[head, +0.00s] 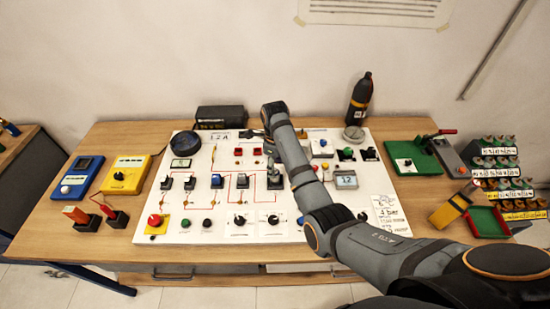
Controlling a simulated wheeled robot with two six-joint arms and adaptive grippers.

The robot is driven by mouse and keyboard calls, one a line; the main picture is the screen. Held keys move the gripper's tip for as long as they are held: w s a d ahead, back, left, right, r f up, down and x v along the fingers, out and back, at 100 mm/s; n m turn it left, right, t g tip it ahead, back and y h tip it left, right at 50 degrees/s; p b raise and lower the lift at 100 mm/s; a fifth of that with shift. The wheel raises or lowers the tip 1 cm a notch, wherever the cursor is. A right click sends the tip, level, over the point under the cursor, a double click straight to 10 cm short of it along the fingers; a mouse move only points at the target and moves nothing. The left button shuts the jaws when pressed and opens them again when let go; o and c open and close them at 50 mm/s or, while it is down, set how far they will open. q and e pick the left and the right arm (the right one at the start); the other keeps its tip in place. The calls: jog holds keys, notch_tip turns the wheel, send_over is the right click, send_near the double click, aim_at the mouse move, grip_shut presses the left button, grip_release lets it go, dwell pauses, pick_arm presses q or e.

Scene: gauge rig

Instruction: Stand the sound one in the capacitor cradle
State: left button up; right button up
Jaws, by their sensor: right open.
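My right arm reaches in from the lower right, over the white panel (225,232). Its wrist is above the panel's back edge, and its gripper (272,170) points down near a dark switch block on the panel. The gripper is open; the fingertips are small and partly hidden, and I see nothing held. My left gripper is not in view. Several small cylinders with green tops stand in a labelled rack (503,183) at the right; I cannot tell whether they are capacitors or which is sound. I cannot pick out the capacitor cradle for certain.
A green board (408,158), a red-rimmed green tray (487,222) and a dark bottle (359,100) are on the right. A black box (221,117) stands behind the panel.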

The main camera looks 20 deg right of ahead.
notch_tip(320, 180, up, 7)
jog(key=shift+f+b, duration=0.2)
jog(key=shift+b, duration=0.15)
